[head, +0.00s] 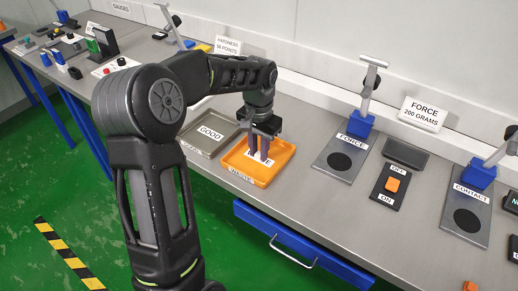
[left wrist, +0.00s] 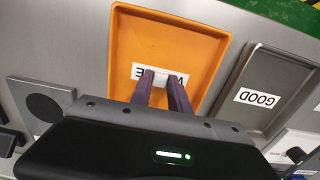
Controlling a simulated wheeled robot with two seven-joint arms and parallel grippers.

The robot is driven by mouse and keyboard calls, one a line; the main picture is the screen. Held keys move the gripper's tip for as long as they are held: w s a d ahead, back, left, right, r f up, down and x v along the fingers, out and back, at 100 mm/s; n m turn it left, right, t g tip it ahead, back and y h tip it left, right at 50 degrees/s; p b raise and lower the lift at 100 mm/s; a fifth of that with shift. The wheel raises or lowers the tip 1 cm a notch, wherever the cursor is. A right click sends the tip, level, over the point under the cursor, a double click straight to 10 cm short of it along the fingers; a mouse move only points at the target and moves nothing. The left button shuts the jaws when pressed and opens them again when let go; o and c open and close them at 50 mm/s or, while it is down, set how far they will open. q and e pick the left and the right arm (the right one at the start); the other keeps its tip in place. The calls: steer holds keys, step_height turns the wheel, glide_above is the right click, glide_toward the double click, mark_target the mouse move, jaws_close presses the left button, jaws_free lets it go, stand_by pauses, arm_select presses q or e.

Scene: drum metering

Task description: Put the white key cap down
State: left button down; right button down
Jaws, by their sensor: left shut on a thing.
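My left gripper (head: 261,150) points down over the orange tray (head: 283,163), which bears a partly covered white label. In the left wrist view, its two dark fingers (left wrist: 161,80) are shut on a small white piece, the white key cap (left wrist: 160,82), above or at the label in the orange tray (left wrist: 205,40). The cap is hard to tell from the white label behind it, and I cannot tell whether it touches the tray floor. In the head view the fingers hide the cap. My right gripper is not in view.
The grey GOOD tray (head: 199,146) stands left of the orange tray. The FORCE stand (head: 343,153) and an orange ON/OFF switch (head: 392,185) are to the right, with the CONTACT stand (head: 468,210) further right. A blue drawer (head: 300,246) hangs under the bench front.

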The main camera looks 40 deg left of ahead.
mark_target(259, 154)
arm_select(q)
steer(key=c, duration=1.2)
jaws_free()
steer(key=shift+c, duration=0.2)
step_height(259, 154, up, 12)
steer(key=shift+p, duration=0.4)
steer(key=shift+r, duration=0.1)
